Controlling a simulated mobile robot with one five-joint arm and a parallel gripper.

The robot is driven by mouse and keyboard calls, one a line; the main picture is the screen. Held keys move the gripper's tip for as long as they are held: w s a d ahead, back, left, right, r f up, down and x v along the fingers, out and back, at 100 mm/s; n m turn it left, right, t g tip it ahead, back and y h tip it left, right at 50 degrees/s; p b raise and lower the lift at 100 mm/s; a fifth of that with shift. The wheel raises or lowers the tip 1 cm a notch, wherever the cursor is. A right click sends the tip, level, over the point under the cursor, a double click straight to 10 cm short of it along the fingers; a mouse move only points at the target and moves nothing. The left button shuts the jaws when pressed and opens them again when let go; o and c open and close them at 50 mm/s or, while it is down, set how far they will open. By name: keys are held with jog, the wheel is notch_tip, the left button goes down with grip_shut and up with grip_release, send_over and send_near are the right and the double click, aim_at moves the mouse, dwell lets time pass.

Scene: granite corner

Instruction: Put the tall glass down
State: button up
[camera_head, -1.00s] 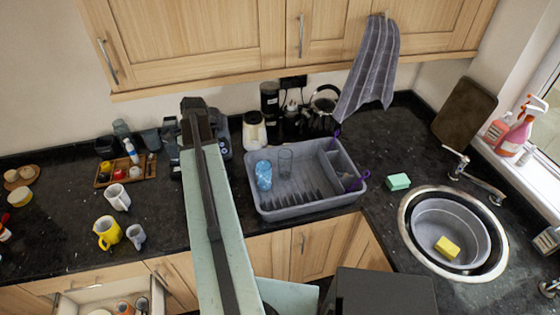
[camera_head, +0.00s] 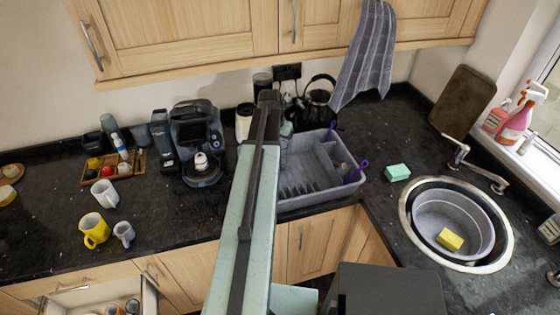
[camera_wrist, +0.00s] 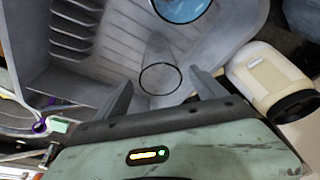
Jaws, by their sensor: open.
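The tall glass (camera_wrist: 158,60) is clear, with a dark round rim facing the camera in the wrist view. It stands in the grey dish rack (camera_wrist: 225,40), which also shows in the head view (camera_head: 335,183). My gripper (camera_wrist: 162,78) is open, with one finger on each side of the glass's rim. I cannot tell whether either finger touches it. In the head view my arm covers the left part of the rack, and the tall glass and my fingers are hidden behind it.
A blue glass (camera_wrist: 182,6) stands close to the tall glass in the rack. A cream jar with a dark lid (camera_wrist: 268,78) is right of my gripper in the wrist view. A coffee machine (camera_head: 198,140) is left of my arm. Dark counter is clear around the green sponge (camera_head: 397,172).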

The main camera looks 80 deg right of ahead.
jog(key=b+x, duration=0.4)
jog(key=x, duration=0.1)
jog(key=a+b+x, duration=0.1)
jog(key=b+x, duration=0.1)
jog(key=b, duration=0.1)
jog(key=shift+w+f, duration=0.3)
jog(key=shift+f, duration=0.05)
jog(key=shift+d+f+b, duration=0.15)
jog(key=shift+f+b, duration=0.15)
jog(key=shift+b, duration=0.1)
jog(key=shift+r, duration=0.15)
jog(key=shift+c, duration=0.9)
grip_shut()
jog(key=shift+r+p, duration=0.15)
jog(key=shift+p, duration=0.15)
